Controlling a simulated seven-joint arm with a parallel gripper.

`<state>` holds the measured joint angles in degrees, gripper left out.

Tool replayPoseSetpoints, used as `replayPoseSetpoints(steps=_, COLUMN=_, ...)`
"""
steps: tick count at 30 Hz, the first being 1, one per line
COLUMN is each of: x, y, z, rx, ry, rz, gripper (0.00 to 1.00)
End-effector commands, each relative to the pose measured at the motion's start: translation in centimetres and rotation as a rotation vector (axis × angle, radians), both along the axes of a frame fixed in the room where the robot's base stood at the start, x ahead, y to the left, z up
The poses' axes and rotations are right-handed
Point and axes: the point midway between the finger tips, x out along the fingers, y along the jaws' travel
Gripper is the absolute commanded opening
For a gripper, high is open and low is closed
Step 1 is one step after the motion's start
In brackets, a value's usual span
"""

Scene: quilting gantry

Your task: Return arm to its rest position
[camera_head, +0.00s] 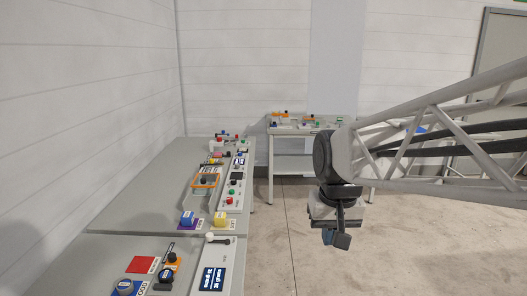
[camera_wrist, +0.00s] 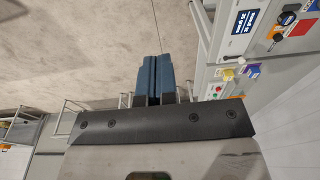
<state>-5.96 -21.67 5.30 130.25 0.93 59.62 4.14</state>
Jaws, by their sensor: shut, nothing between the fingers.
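My gripper (camera_head: 337,239) hangs from the end of my arm at the right of the head view, pointing down over the open floor. It is to the right of the long panel table (camera_head: 140,190) and apart from it. In the wrist view my gripper (camera_wrist: 153,62) shows its two dark blue fingers pressed together with nothing between them, over bare floor. The arm's lattice links reach in from the right edge of the head view.
The long table carries a red square (camera_head: 143,264), a blue block (camera_head: 187,218), a yellow block (camera_head: 221,219) and several knobs and buttons. A second table (camera_head: 290,131) with small parts stands at the back. The concrete floor (camera_head: 290,255) between is clear.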

Motion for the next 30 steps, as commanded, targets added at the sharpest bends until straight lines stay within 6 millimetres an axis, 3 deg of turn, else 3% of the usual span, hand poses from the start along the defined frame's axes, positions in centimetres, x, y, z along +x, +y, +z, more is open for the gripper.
replayPoseSetpoints(steps=3, x=-2.9, y=-1.3, z=-0.6, rx=-0.004, ry=-0.024, rz=-0.011, gripper=0.00)
replayPoseSetpoints(steps=15, x=-11.2, y=-4.4, z=-3.8, rx=-0.021, ry=-0.097, rz=-0.039, gripper=0.00)
replayPoseSetpoints(steps=21, x=-13.4, y=-5.1, z=-4.9, rx=-0.026, ry=-0.117, rz=-0.046, gripper=0.00)
replayPoseSetpoints(steps=30, x=-14.0, y=-5.2, z=-5.3, rx=-0.028, ry=-0.121, rz=-0.048, gripper=0.00)
